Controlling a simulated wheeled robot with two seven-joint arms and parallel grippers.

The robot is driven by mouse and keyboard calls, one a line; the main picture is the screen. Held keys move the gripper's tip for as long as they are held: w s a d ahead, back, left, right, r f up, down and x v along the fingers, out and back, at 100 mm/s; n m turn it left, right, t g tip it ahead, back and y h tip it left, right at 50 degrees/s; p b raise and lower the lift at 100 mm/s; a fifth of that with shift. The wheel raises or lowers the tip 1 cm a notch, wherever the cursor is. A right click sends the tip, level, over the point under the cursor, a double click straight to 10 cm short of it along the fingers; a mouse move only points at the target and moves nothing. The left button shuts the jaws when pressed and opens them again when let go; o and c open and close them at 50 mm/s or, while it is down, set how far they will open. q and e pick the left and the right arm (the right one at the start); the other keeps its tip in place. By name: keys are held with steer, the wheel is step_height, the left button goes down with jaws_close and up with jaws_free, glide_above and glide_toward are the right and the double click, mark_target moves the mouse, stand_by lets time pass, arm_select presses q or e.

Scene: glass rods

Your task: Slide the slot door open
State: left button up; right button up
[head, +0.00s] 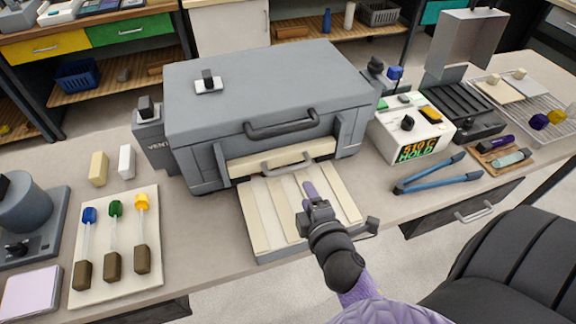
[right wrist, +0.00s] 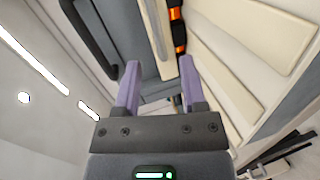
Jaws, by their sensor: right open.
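The grey kiln (head: 260,90) stands on the bench. Its cream slot door (head: 240,170) is a long strip low on the front, with a grey bar handle (head: 287,157). In the right wrist view the door (right wrist: 154,28) runs beside a dark gap with orange glow (right wrist: 178,30). My right gripper (head: 309,190) is in front of the door, over the cream-slatted shelf (head: 262,232). Its purple fingers (right wrist: 158,88) are apart with nothing clearly gripped between them. Whether they touch the handle is hard to tell. My left gripper is not in view.
A tray with several glass rods (head: 115,290) lies at the left. A controller box with a lit display (head: 412,130) and blue tongs (head: 430,175) are at the right. A black lid handle (head: 282,127) juts out above the door.

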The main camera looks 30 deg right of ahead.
mark_target(289, 167)
steer(key=shift+w+a+n+t, duration=0.2)
steer(key=shift+a+n+t, duration=0.1)
steer(key=shift+n, duration=0.4)
steer(key=shift+y, duration=0.3)
steer(key=b+x, duration=0.1)
steer(key=x, duration=0.9)
jaws_close()
